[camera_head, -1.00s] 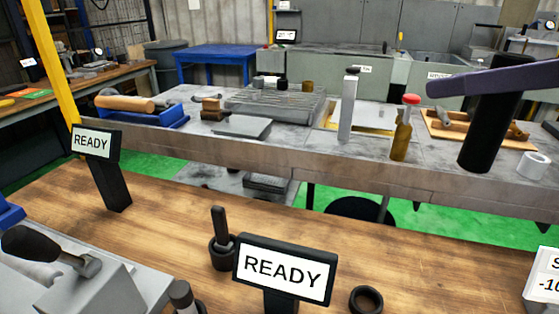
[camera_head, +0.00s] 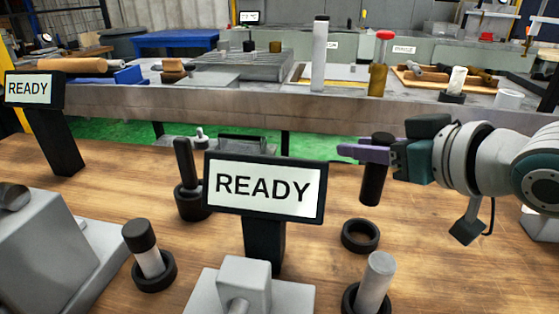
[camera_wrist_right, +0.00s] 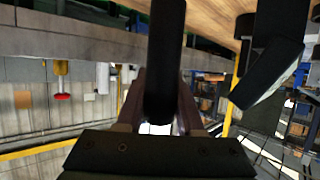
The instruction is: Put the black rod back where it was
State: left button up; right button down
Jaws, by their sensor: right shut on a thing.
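The black rod (camera_head: 374,183) is upright in the grip of my right gripper (camera_head: 372,150), seen in the head view. The purple fingers close around its upper part. The rod hangs above the wooden table, just behind and above an empty black ring holder (camera_head: 360,236); I cannot tell the exact height of its lower end. In the right wrist view the rod (camera_wrist_right: 166,60) shows between the two fingers (camera_wrist_right: 160,110). My left gripper is not in view.
A READY sign (camera_head: 265,187) stands left of the ring. A grey rod (camera_head: 376,284) stands in a holder in front, a black-capped rod (camera_head: 147,255) at the left front, and another dark rod (camera_head: 184,160) behind the sign. A long grey bench (camera_head: 210,102) lies beyond.

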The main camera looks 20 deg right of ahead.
pick_arm(q)
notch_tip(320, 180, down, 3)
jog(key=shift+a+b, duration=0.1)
jog(key=shift+b, duration=1.1)
pick_arm(e)
notch_tip(320, 180, down, 8)
jog(key=shift+f, duration=0.1)
jog(key=c, duration=1)
grip_release()
jog(key=shift+f, duration=0.15)
jog(key=o, duration=0.5)
jog(key=shift+c, duration=0.2)
